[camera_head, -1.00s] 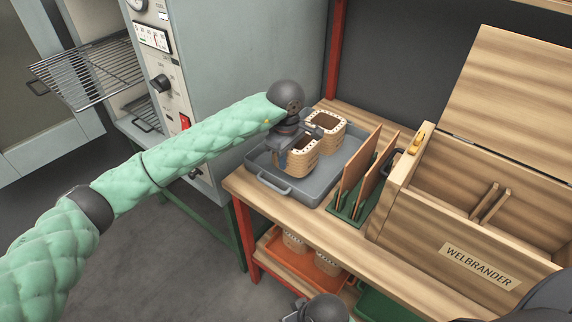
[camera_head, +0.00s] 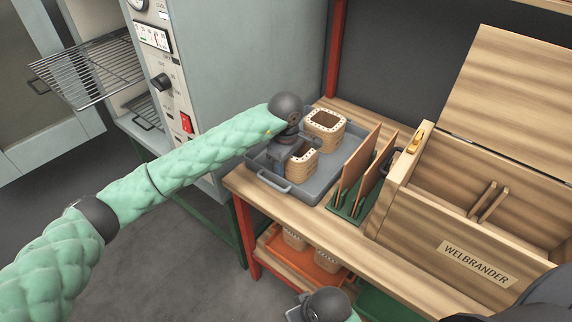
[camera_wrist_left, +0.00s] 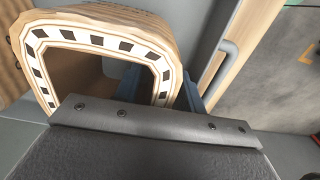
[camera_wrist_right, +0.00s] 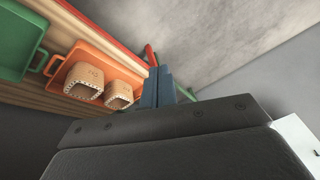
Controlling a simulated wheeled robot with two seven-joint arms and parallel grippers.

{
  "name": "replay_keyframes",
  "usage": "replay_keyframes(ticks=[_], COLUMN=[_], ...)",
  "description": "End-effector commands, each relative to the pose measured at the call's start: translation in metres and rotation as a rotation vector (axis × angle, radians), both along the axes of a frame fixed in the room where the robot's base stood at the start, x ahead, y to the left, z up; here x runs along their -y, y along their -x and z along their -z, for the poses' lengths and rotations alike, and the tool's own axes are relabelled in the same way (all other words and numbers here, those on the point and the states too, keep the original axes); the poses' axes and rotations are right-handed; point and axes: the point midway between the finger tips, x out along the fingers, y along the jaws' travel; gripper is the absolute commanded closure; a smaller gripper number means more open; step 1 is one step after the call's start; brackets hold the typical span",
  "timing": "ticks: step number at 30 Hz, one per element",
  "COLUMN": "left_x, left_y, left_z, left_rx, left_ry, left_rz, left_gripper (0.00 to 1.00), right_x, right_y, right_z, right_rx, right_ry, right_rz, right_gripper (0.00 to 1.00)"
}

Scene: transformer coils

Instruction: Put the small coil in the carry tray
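The small coil (camera_head: 304,160), tan with a pale, dark-spotted rim, stands in the grey carry tray (camera_head: 318,191) on the bench. My left gripper (camera_head: 286,156) is low over the tray at the coil's left side. In the left wrist view the coil's rim (camera_wrist_left: 98,38) fills the upper left, with one blue finger (camera_wrist_left: 189,97) outside its wall. A dark blue shape shows through the opening, perhaps the other finger. Whether they press the wall is unclear. My right gripper (camera_wrist_right: 157,90) is low in front of the bench, its blue fingers together and empty.
A larger coil (camera_head: 326,122) stands behind in the tray. A green rack with upright boards (camera_head: 357,168) is right of it, then an open wooden box (camera_head: 445,235). An orange tray (camera_head: 318,268) with coils is on the lower shelf. An oven (camera_head: 215,80) stands left.

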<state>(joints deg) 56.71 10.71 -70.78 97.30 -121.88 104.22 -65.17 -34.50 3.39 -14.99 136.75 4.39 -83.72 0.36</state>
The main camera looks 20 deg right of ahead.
Motion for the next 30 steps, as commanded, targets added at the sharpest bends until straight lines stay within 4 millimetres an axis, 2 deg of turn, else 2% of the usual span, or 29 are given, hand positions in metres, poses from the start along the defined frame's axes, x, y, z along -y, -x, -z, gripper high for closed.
replay_keyframes(ticks=[11, 14, 30], left_x=[0.0, 0.0, 0.0], left_y=[-0.001, -0.001, 0.0], left_z=[-0.005, -0.017, -0.104], left_rx=[0.002, 0.004, 0.003], left_ry=[0.001, 0.0, 0.0], left_rz=[0.0, 0.0, 0.001], left_gripper=[0.6, 0.6, 0.6], right_x=[0.005, 0.004, -0.031], right_y=[0.002, 0.001, -0.005], right_z=[-0.002, 0.002, 0.036], right_rx=[-0.012, -0.003, 0.065], right_ry=[0.014, 0.006, -0.072], right_rz=[0.0, 0.001, -0.022], right_gripper=[1.0, 1.0, 1.0])
